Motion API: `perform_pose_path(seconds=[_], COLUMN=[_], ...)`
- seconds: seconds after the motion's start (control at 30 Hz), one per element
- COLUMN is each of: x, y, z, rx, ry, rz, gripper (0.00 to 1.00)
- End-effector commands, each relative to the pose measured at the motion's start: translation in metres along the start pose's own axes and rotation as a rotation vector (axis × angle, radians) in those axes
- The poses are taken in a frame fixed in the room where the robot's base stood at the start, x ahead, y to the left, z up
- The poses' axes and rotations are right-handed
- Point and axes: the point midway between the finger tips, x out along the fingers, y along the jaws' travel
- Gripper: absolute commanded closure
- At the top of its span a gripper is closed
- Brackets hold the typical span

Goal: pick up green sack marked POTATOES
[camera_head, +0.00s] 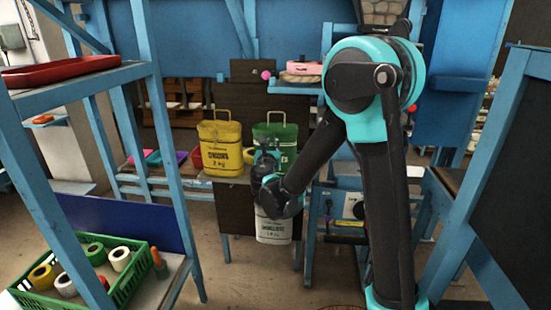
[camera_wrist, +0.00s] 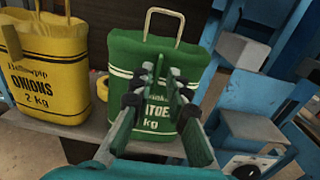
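The green sack (camera_wrist: 190,60) stands upright on a shelf, with its tan handle loop standing up above its top. Its label is partly covered by my fingers; "ATOES" and "kg" show. In the head view the green sack (camera_head: 275,133) is partly hidden behind my gripper (camera_head: 268,163). In the wrist view my gripper (camera_wrist: 161,73) points at the sack's front face, with a gap between its two fingers and nothing held. The fingertips overlap the sack's upper front; I cannot tell whether they touch it.
A yellow sack (camera_head: 221,143) marked ONIONS stands just left of the green one. A white sack (camera_head: 273,230) shows lower down, below my gripper. A yellow ring-shaped thing (camera_wrist: 103,88) lies between the sacks. Blue frames (camera_wrist: 255,75) stand close on the right.

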Motion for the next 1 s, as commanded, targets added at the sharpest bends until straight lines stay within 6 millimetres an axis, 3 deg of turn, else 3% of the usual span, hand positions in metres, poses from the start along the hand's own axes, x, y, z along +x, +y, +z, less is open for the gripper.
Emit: perform_pose_path(seconds=[0.27, 0.57, 0.8, 0.93, 1.0], x=[0.015, 0.055, 0.058, 0.058, 0.058], y=[-0.001, -0.001, -0.001, -0.001, -0.001], z=[0.001, 0.002, 0.003, 0.002, 0.002], rx=[0.001, 0.001, 0.001, 0.001, 0.001], ry=[0.0, 0.0, 0.0, 0.0, 0.0], rz=[-0.001, -0.001, 0.0, 0.0, 0.0], gripper=[0.84, 0.84, 0.84, 0.99, 1.0])
